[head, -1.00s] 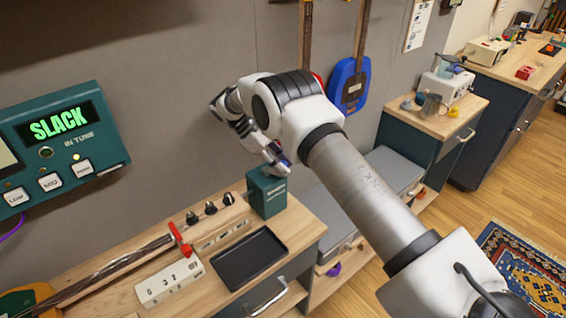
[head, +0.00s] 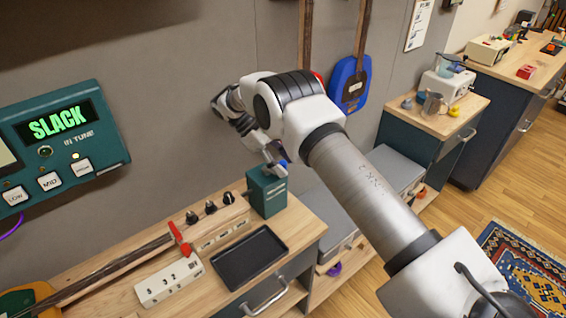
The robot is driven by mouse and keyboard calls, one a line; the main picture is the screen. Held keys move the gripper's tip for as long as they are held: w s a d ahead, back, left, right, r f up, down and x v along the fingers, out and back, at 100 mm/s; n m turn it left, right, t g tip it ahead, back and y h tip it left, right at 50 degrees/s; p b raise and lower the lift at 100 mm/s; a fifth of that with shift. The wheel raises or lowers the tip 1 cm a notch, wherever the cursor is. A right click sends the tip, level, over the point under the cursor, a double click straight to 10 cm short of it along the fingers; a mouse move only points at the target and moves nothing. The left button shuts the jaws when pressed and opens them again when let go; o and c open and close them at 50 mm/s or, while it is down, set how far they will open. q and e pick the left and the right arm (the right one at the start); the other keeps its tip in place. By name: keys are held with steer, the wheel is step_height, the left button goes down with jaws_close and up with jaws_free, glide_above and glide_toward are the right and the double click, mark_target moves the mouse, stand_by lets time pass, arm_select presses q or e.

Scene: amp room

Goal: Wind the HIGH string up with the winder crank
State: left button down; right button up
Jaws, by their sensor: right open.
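The teal tuner box (head: 62,140) on the wall at the left shows SLACK in green. The lamp over its right-hand button is lit. A stringed instrument's neck (head: 112,268) lies on the bench, with several black tuning pegs (head: 210,208) in a row on its head. My right gripper (head: 277,165) is open just above a teal box (head: 267,192) at the bench's back right. A small blue part shows by the fingertips; I cannot tell if it is the winder crank or whether they touch it. My left gripper is not in view.
A red clamp (head: 179,240) sits across the neck. A white block with markings (head: 170,281) and an empty black tray (head: 249,257) lie in front. A blue instrument (head: 349,85) hangs on the wall behind my arm. A side cabinet (head: 425,122) stands to the right.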

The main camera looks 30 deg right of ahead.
mark_target(283, 162)
step_height(283, 162, up, 10)
steer(key=shift+f, duration=0.15)
stand_by(0.5)
